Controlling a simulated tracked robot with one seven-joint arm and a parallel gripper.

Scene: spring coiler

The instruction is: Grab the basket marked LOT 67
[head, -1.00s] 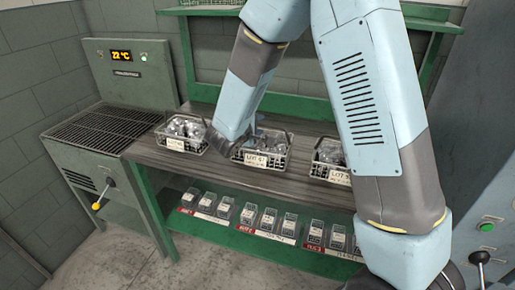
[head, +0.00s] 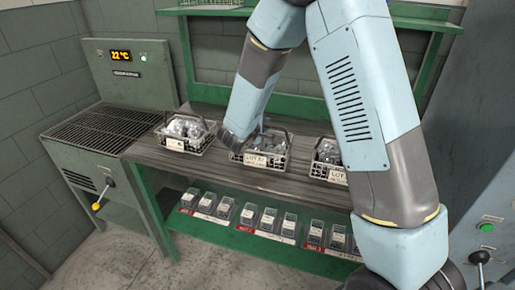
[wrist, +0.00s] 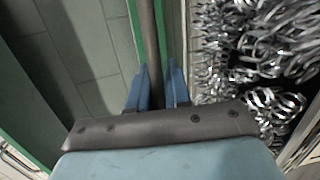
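The middle wire basket (head: 273,161) stands on the bench. Its white label (head: 254,159) seems to read LOT 67, though it is small and blurred. Shiny coiled metal pieces fill it, and a dark handle rises over it. My forearm reaches down behind its left side in the head view, where my fingers are mostly hidden. In the wrist view my gripper (wrist: 156,88) has two blue fingers parted, with a dark bar running between or beyond them. I cannot tell if this bar is the handle. A basket of curled metal (wrist: 255,50) lies right of the fingers.
Similar labelled baskets stand on the bench to the left (head: 185,136) and right (head: 329,173). The green lower shelf (head: 210,228) holds several small bins. A grey machine (head: 75,165) with a grille top adjoins the bench at left. A green rail stands behind.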

